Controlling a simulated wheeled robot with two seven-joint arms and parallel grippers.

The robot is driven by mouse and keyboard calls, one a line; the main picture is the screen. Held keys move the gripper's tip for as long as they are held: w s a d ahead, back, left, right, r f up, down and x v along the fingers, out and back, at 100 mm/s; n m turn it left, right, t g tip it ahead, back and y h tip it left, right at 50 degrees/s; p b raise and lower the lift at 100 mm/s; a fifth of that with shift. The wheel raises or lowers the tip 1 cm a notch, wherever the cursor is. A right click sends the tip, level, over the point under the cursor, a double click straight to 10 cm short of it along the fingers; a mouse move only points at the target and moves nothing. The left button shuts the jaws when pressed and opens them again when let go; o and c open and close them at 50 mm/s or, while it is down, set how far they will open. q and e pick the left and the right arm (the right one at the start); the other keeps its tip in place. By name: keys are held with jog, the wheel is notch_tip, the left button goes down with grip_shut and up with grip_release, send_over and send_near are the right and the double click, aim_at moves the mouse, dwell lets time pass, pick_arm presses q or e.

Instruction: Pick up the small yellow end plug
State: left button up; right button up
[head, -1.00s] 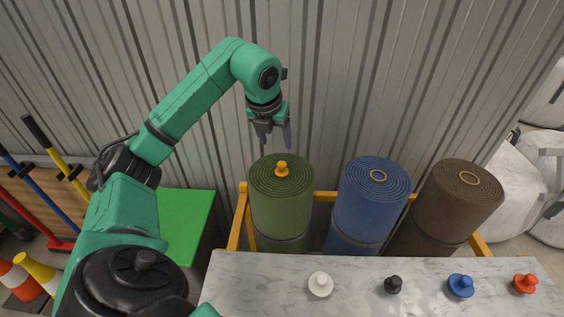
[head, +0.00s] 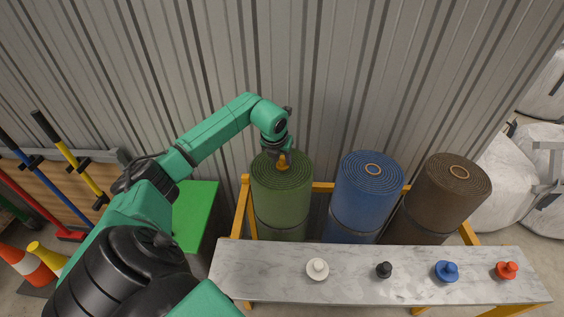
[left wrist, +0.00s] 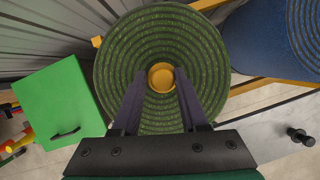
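The small yellow end plug (head: 283,165) sits in the top centre of the green turf roll (head: 281,212), which stands upright. In the left wrist view the plug (left wrist: 161,77) is a round yellow disc in the middle of the roll's spiral top (left wrist: 161,30). My left gripper (head: 278,155) is down at the plug, partly covering it in the head view. In the left wrist view its two dark fingers (left wrist: 160,84) lie on either side of the plug, spread apart. Any contact is hard to make out. My right gripper does not show.
A blue roll (head: 368,200) and a brown roll (head: 450,190) stand to the right in a yellow frame (head: 240,215). In front is a marble shelf (head: 275,285) with white (head: 317,268), black (head: 384,270), blue (head: 446,270) and red (head: 507,270) plugs. A green box (head: 195,215) stands left.

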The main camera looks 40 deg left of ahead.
pick_arm(q)
grip_shut()
jog(key=shift+d, duration=0.1)
